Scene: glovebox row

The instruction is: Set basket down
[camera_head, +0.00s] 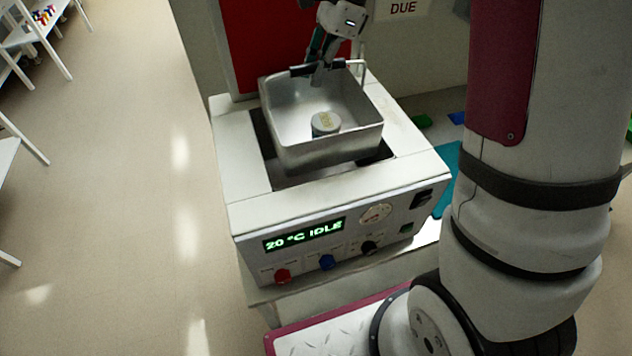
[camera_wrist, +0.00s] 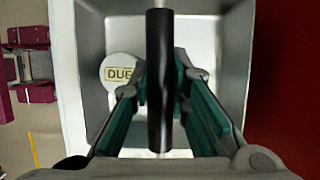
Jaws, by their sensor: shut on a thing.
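A grey metal basket (camera_head: 330,152) hangs in the head view over the square opening of a white bath unit (camera_head: 240,150). Its lower part seems to be at or just above the opening; I cannot tell whether it touches. My gripper (camera_head: 318,72) is at the basket's far side, shut on the black handle grip (camera_wrist: 160,80). In the wrist view the green-padded fingers lie either side of that bar.
The unit's front panel has a display (camera_head: 304,235) reading "20 °C IDLE", a red knob (camera_head: 283,276) and a blue knob (camera_head: 327,262). A red panel (camera_head: 262,45) stands behind the unit. Open floor (camera_head: 120,200) lies at the left, with white tables (camera_head: 40,40) beyond.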

